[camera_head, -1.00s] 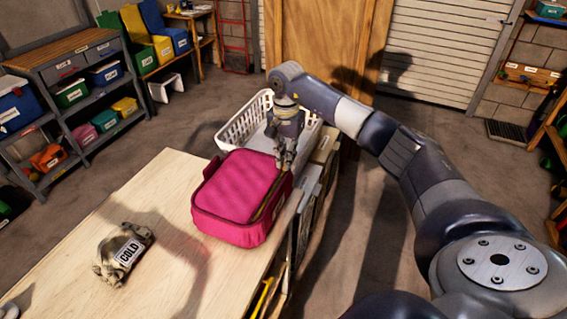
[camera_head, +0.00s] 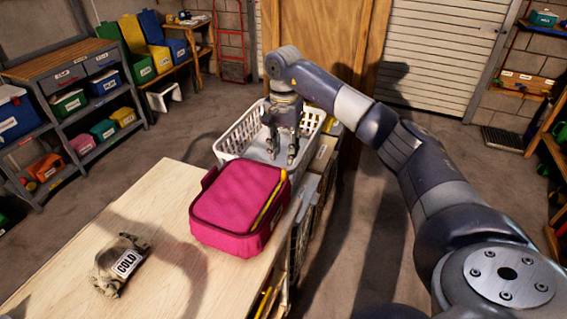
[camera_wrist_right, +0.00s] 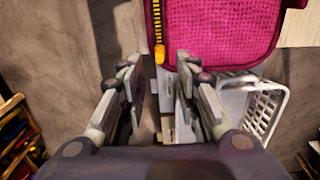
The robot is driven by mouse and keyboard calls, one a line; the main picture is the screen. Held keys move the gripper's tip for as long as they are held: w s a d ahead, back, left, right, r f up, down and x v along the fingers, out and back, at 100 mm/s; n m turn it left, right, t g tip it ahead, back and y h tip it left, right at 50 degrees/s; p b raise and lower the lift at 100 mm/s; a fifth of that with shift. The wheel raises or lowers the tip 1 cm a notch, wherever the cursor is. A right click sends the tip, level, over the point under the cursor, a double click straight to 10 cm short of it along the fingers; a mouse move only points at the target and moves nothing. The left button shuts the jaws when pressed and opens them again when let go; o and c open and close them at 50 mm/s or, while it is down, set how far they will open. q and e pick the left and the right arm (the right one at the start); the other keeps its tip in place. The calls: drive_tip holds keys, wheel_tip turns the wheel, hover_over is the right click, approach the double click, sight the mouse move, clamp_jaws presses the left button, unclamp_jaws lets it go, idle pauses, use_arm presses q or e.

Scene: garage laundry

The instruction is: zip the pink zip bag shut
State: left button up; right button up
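The pink zip bag (camera_head: 235,200) lies on the wooden table with its lid down. A yellow zip strip (camera_head: 267,205) runs along its right side. In the right wrist view the bag (camera_wrist_right: 222,28) is at the top, with the zip's orange-yellow end or pull (camera_wrist_right: 159,53) hanging by its near corner. My right gripper (camera_head: 282,158) points down just beyond the bag's far right corner, apart from it. In the wrist view its fingers (camera_wrist_right: 158,85) are spread, with nothing between them. My left gripper is not in view.
A white basket (camera_head: 235,137) stands just behind the bag, under my right gripper. A crumpled khaki cloth item labelled COLD (camera_head: 118,267) lies on the table (camera_head: 165,195) left of the bag. The table's right edge is close beside the bag.

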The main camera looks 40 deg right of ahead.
sight(284, 169)
wheel_tip(284, 169, up, 6)
idle(0.8)
